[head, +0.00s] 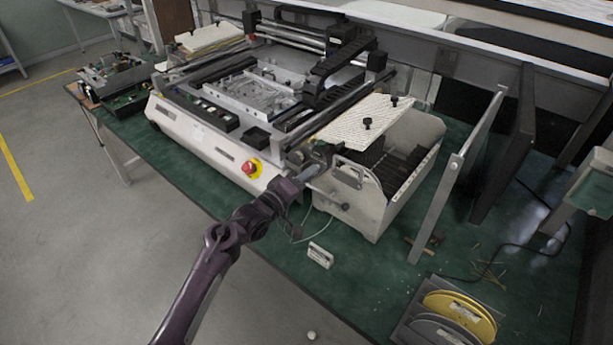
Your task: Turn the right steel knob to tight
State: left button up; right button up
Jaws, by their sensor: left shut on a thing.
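My left arm comes up from the bottom edge, and its gripper (314,165) is at the front right corner of the white machine, beside the cream box. The gripper is shut on a small steel knob there, which the gripper and wrist mostly hide. I cannot make out the knob's turn position. My right gripper is not in view.
The cream box (378,222) with dark slots stands just right of the gripper, its metal handle close by. A red stop button (250,167) is on the machine's front (200,139). A small white block (320,255) and yellow reel (458,312) lie on the green bench (275,247).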

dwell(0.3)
pick_arm(q)
jog(key=o, duration=0.9)
jog(key=shift+o, duration=0.2)
jog(key=v, duration=0.8)
jog(key=shift+b, duration=0.45)
